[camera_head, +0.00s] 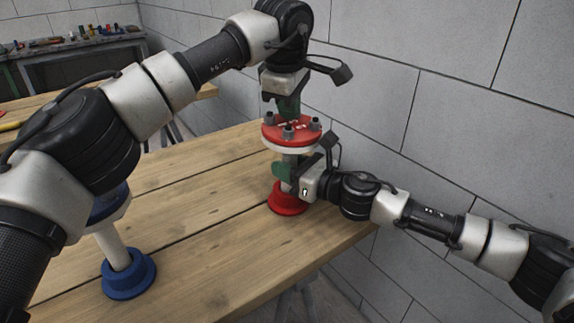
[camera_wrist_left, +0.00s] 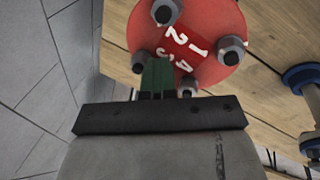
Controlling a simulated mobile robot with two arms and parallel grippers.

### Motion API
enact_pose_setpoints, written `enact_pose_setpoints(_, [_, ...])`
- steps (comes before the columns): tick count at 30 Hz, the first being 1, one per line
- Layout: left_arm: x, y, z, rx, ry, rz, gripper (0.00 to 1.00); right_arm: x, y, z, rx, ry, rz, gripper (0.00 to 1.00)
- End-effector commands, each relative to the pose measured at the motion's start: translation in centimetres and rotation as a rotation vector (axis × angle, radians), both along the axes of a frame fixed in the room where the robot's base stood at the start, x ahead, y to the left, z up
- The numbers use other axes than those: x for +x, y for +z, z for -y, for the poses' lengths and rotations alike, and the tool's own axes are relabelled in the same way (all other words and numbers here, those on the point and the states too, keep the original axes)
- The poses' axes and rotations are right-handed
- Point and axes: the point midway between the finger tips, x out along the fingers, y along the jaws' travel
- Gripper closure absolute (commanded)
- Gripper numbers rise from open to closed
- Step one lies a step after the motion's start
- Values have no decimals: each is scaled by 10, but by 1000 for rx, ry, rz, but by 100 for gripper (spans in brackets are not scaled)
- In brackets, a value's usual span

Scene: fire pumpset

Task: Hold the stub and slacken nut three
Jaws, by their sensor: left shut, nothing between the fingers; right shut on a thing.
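The red flange (camera_head: 291,130) sits on a pale stub (camera_head: 290,160) that rises from a red base (camera_head: 287,200) near the table's right edge. Several grey nuts stand around its top. In the left wrist view the flange (camera_wrist_left: 205,25) bears white numerals 1 to 4; I cannot tell surely which nut is number three. My left gripper (camera_head: 288,113) is above the flange, pointing down, shut and empty. Its green fingers (camera_wrist_left: 157,75) show between one nut (camera_wrist_left: 140,62) and another nut (camera_wrist_left: 187,87). My right gripper (camera_head: 287,171) is shut on the stub below the flange, from the right.
A blue-based stub (camera_head: 127,273) stands at the table's left, partly behind my left arm. A grey block wall (camera_head: 450,90) runs close behind and right. The wooden table (camera_head: 210,215) is clear between the two stubs. A cluttered bench (camera_head: 75,45) stands far back left.

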Motion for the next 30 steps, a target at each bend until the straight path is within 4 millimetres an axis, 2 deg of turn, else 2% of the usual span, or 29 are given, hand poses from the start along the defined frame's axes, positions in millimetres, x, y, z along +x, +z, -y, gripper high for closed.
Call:
enact_pose_setpoints(15, [-5,-1,14,-2,-4,2,100,-1,-4,-1,-6,2,-2,100])
enact_pose_setpoints(30, [-6,-1,15,-3,-5,2,100,-2,-4,-2,-7,5,0,100])
